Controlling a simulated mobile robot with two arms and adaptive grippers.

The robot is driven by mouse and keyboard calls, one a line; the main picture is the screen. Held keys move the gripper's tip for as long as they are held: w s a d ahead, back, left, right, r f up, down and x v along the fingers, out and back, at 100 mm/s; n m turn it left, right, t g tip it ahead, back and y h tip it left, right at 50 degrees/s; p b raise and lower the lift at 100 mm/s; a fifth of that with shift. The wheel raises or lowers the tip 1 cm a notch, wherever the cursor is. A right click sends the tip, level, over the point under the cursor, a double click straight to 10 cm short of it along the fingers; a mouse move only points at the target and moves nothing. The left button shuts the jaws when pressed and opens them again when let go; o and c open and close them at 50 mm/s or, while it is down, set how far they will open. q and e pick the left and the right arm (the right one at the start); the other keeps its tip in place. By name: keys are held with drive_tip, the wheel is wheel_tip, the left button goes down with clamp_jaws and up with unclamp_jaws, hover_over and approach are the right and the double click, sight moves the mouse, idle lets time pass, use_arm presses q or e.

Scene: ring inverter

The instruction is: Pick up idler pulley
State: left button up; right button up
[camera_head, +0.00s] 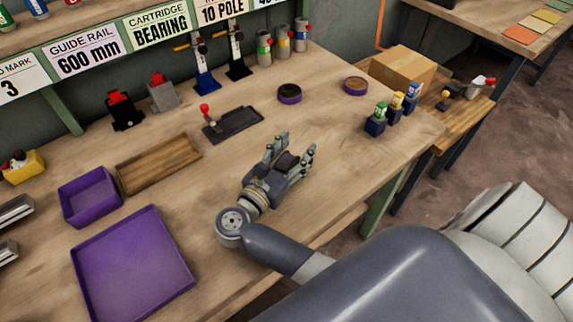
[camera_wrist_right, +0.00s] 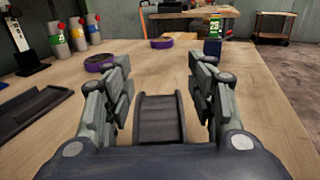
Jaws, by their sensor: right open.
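A dark spool-like piece with raised side edges, which looks like the idler pulley (camera_head: 288,160), lies between the fingers of my right gripper (camera_head: 291,157). In the right wrist view the pulley (camera_wrist_right: 160,120) sits midway between the two open fingers of the right gripper (camera_wrist_right: 160,95), with a narrow gap on each side. Its near end is hidden behind the gripper body. The gripper is low over the wooden bench (camera_head: 235,175), and I cannot tell whether it touches the top. My left gripper is not in view.
Two round purple-rimmed pieces (camera_head: 289,94) (camera_head: 355,86) lie beyond the gripper. A dark tray-like plate (camera_head: 236,124) lies behind it. Purple trays (camera_head: 130,262) (camera_head: 90,196) and a wooden tray (camera_head: 158,163) stand left. Small labelled bottles (camera_head: 376,120) stand right. The bench around the gripper is clear.

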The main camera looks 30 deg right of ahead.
drive_tip(key=shift+w+d, duration=0.1)
drive_tip(key=shift+d, duration=0.05)
clamp_jaws()
drive_tip(key=shift+r, duration=0.2)
idle(0.3)
